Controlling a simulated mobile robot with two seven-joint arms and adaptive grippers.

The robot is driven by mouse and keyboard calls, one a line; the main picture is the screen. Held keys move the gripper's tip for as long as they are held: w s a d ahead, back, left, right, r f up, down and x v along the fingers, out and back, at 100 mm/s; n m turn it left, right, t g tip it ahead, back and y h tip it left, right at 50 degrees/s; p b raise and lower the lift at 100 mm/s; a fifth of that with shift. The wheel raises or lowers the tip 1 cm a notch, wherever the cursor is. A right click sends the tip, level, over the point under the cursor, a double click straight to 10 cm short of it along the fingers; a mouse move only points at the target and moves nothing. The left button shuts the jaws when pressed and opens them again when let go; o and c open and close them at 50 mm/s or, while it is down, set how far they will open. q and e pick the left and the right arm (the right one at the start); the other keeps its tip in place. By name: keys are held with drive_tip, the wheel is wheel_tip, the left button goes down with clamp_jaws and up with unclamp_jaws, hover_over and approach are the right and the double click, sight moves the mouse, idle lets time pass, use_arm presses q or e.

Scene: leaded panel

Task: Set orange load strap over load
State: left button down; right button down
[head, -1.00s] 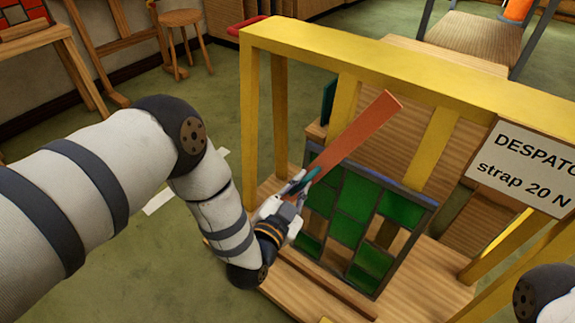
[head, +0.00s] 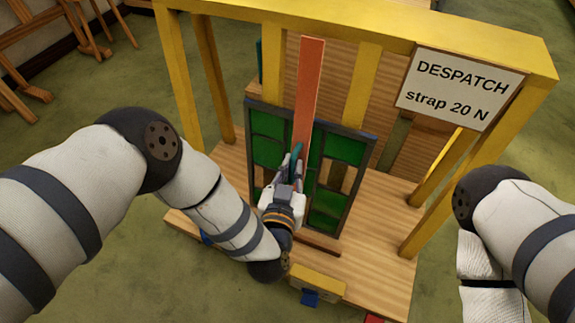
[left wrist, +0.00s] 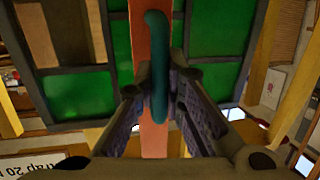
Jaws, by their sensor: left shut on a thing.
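The orange load strap (head: 306,88) stands nearly upright in front of the leaded panel. My left gripper (head: 291,167) is shut on the strap's lower part by a teal handle or loop, which also shows in the left wrist view (left wrist: 158,62). The leaded panel (head: 268,122), with green panes in a dark frame, leans upright on the wooden stand behind the gripper. In the left wrist view the strap (left wrist: 154,135) runs between the fingers. My right arm shows at the right, but its gripper is out of view.
A yellow frame (head: 380,28) spans above the panel, with posts at both sides. Its sign (head: 462,87) reads "DESPATCH strap 20 N". A yellow block (head: 318,282) with a blue part sits at the wooden base's (head: 375,255) front edge. Green floor is open around it.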

use_arm(q)
drive_tip(key=shift+s+d, duration=0.15)
drive_tip(key=shift+d, duration=0.15)
drive_tip(key=c, duration=1.7)
unclamp_jaws()
drive_tip(key=shift+o, duration=0.2)
drive_tip(key=v, duration=1.2)
drive_tip(key=shift+a, duration=0.1)
